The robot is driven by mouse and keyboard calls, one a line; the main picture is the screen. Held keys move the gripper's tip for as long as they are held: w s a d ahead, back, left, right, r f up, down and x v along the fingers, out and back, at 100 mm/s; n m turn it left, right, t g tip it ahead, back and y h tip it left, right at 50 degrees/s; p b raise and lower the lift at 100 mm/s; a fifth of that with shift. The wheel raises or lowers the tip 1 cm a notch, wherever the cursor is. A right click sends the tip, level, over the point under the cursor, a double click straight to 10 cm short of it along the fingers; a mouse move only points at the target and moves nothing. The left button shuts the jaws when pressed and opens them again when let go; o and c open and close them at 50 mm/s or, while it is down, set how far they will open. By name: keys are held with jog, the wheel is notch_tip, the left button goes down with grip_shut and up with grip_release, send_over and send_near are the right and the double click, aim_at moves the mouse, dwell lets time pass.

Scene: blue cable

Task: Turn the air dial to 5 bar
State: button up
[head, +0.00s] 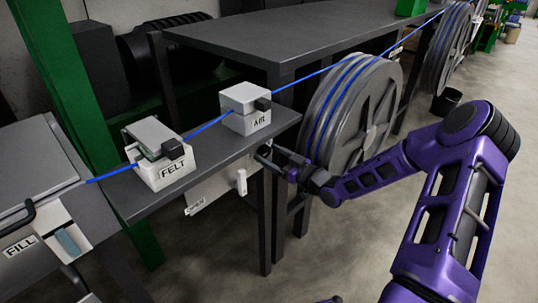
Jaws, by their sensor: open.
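A pale box labelled AIR (240,124) sits on the dark narrow bench, with the blue cable (208,125) running through it. No dial scale or bar reading is legible. My gripper (267,158) is at the bench's front right edge, below and slightly right of the AIR box. It is open, and its fingers are small and dark. I see nothing held between them, and it appears apart from the box.
A similar box labelled FELT (166,172) stands left of AIR. A white panel with a pale handle (241,182) hangs below the bench. A large grey reel (345,115) stands close behind my gripper. The FILL unit (50,235) is far left. Open floor lies front right.

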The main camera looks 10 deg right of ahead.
jog(key=shift+w+a, duration=0.2)
jog(key=shift+w, duration=0.05)
grip_shut()
dwell(0.3)
